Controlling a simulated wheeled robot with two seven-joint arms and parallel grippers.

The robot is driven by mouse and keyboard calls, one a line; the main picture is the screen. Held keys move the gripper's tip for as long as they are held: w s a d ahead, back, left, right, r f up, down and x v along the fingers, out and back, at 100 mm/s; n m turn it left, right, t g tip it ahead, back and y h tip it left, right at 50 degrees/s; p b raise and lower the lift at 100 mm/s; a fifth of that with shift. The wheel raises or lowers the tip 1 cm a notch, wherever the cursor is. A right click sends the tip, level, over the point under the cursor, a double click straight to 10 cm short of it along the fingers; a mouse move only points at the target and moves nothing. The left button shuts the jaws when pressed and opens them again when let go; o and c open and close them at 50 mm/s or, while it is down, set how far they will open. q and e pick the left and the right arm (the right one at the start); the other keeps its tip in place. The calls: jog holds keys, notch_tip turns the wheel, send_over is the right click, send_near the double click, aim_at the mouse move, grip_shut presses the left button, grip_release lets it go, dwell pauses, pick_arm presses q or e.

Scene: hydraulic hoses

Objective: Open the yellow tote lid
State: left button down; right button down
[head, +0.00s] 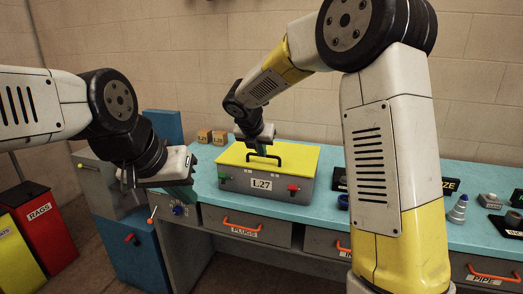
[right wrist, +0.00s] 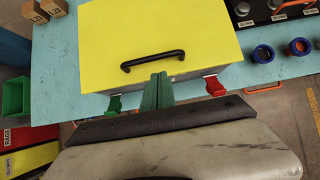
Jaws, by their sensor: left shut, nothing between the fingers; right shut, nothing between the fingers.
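The grey tote (head: 240,185), labelled L27, stands on the blue bench with its yellow lid (head: 235,155) down flat. A black handle (head: 283,160) rises near the lid's front edge; it also shows in the right wrist view (right wrist: 133,66). A green latch (head: 223,178) and a red latch (head: 293,188) are on the tote's front. My right gripper (right wrist: 160,76) is shut and empty, its green fingertips at the handle; I cannot tell whether they touch. My left gripper (head: 184,193) is shut and empty, left of the tote.
Small tan boxes (head: 204,136) stand behind the tote's left side. Drawers with orange handles (head: 241,226) run under the bench front. Fittings (head: 458,208) and dark signs lie on the bench to the right. A red RAGS bin (head: 40,225) stands on the floor at left.

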aim_at(267, 165)
jog(key=x, duration=0.6)
jog(key=shift+w+f, duration=0.1)
jog(key=shift+d, duration=0.1)
